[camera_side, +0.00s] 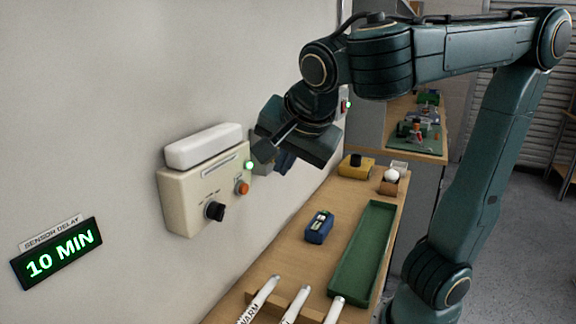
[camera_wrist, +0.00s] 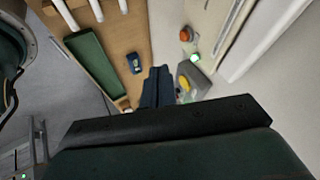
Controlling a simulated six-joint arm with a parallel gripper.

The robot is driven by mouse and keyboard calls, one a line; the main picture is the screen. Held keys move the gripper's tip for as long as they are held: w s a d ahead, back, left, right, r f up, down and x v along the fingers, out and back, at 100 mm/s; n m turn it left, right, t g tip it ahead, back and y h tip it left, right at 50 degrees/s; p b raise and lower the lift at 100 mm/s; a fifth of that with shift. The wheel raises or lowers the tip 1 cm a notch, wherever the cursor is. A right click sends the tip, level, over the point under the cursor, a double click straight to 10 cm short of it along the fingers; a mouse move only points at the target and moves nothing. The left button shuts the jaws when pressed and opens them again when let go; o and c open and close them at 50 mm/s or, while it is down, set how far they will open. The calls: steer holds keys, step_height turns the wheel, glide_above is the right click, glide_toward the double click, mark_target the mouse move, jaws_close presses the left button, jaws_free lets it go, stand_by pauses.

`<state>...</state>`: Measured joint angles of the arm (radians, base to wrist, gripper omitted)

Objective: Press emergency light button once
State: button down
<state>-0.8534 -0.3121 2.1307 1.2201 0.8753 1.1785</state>
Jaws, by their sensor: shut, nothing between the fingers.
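The emergency light unit (camera_side: 190,195) is a beige box on the wall with a white lamp (camera_side: 203,146) on top. Its front has an orange button (camera_side: 242,188), a black knob (camera_side: 214,211) and a lit green indicator (camera_side: 248,165). In the wrist view the orange button (camera_wrist: 186,34) and green indicator (camera_wrist: 195,57) show at upper right, by the white lamp (camera_wrist: 250,40). My gripper (camera_side: 262,151) is shut and empty, just right of the unit and above the button's height, apart from the button. Its closed fingers show in the wrist view (camera_wrist: 157,72).
A grey box (camera_side: 284,162) on the wall is partly hidden behind my gripper. A "10 MIN" display (camera_side: 57,253) is on the wall at left.

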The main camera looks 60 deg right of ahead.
mark_target(243, 189)
steer(key=shift+d, duration=0.1)
stand_by(0.3)
steer(key=w+d+f, duration=0.3)
steer(key=w+f, duration=0.5)
steer(key=shift+w+d, duration=0.3)
steer(key=shift+w, duration=0.05)
stand_by(0.6)
steer(key=shift+w, duration=0.1)
